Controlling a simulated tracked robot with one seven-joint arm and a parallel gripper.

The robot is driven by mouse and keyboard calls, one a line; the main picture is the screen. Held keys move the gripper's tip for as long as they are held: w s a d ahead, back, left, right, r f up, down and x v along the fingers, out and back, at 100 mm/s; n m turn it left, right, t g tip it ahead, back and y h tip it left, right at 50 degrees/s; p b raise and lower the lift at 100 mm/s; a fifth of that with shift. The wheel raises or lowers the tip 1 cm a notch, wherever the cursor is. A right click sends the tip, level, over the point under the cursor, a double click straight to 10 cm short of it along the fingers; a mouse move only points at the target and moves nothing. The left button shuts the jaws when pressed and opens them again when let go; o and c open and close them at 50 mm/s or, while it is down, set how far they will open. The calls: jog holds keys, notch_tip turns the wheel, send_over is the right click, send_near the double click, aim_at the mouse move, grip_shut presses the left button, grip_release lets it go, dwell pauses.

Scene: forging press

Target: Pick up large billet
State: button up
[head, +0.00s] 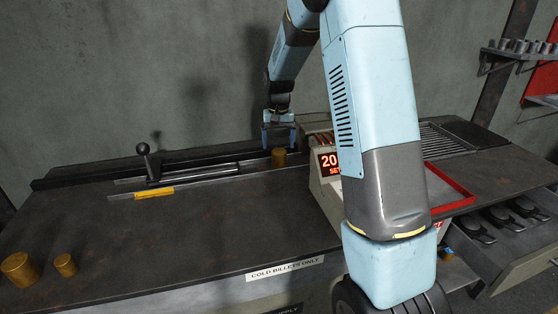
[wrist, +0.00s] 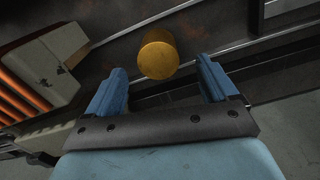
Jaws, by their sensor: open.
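My gripper (head: 279,146) is open at the back of the bench, beside the heater. In the wrist view my gripper (wrist: 161,70) has its blue fingers spread wide with nothing held. A brass-coloured cylindrical billet (head: 279,157) stands upright near the rail, just at the fingertips; in the wrist view the billet (wrist: 158,56) lies between and slightly beyond the tips, with no clear contact. Two more billets are at the bench's front left: a larger one (head: 20,269) and a smaller one (head: 65,265). I cannot tell the size of the billet at my gripper against these.
A rail with a black-knobbed lever (head: 144,150) and yellow block (head: 154,193) runs along the bench back. The heater (head: 326,186) with a red display stands right of my gripper. A red-edged tray (head: 452,182) and open drawer (head: 530,268) are farther right. The bench's middle is clear.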

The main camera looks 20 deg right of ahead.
aim_at(279, 151)
jog(key=shift+d+f, duration=0.1)
jog(key=shift+f, duration=2.9)
jog(key=shift+c, duration=0.3)
grip_shut()
jog(key=shift+w+r, duration=0.1)
